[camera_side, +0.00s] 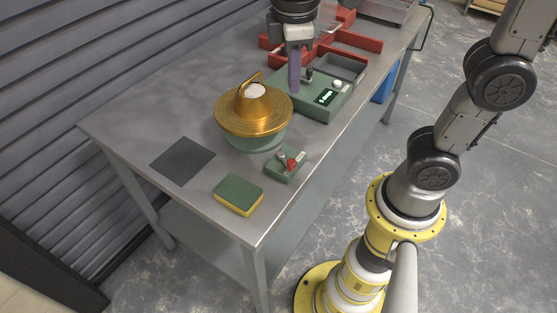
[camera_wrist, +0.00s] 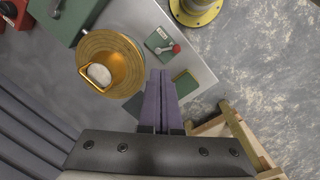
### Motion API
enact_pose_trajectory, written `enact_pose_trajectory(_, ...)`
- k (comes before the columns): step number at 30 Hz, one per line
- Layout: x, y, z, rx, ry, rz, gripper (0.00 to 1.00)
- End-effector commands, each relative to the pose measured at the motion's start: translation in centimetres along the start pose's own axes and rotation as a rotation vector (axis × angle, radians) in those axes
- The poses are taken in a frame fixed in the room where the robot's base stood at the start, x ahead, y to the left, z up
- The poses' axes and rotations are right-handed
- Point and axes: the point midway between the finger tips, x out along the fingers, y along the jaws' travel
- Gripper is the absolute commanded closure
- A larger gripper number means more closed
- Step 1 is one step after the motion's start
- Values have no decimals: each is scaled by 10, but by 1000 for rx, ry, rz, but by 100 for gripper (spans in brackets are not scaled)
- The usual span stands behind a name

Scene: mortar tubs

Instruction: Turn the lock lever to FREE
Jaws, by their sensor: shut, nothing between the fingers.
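The lock lever unit is a small green box (camera_side: 285,168) near the table's front edge. It carries a grey lever with a red knob (camera_side: 291,165) and a pale label; the lettering is too small to read. In the wrist view the box (camera_wrist: 156,36) lies beyond my fingertips, with the grey lever (camera_wrist: 165,49) and red knob showing. My gripper (camera_side: 294,91) has its purple fingers together and empty. It points down beside the larger green box, behind and above the lever unit, apart from it.
A gold lidded pot (camera_side: 253,120) with a raised handle stands beside the lever unit. A green box with a lit display (camera_side: 325,97) lies behind. A green-yellow sponge (camera_side: 238,194) and dark mat (camera_side: 182,160) lie in front. Red trays (camera_side: 355,41) and a grey bin (camera_side: 342,67) are farther back.

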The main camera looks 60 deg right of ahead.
Motion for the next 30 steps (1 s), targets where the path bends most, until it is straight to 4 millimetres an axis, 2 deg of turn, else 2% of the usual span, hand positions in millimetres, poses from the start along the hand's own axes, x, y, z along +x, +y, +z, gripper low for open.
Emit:
enact_pose_trajectory(1, 6, -3, -15, -50, -35, -9, 100)
enact_pose_trajectory(6, 25, -17, -55, -191, -137, -26, 100)
enact_pose_trajectory(13, 58, -46, -96, -321, -236, -37, 100)
enact_pose_trajectory(19, 77, -66, -105, -381, -288, -45, 100)
enact_pose_trajectory(30, 77, -69, -105, -391, -288, -44, 100)
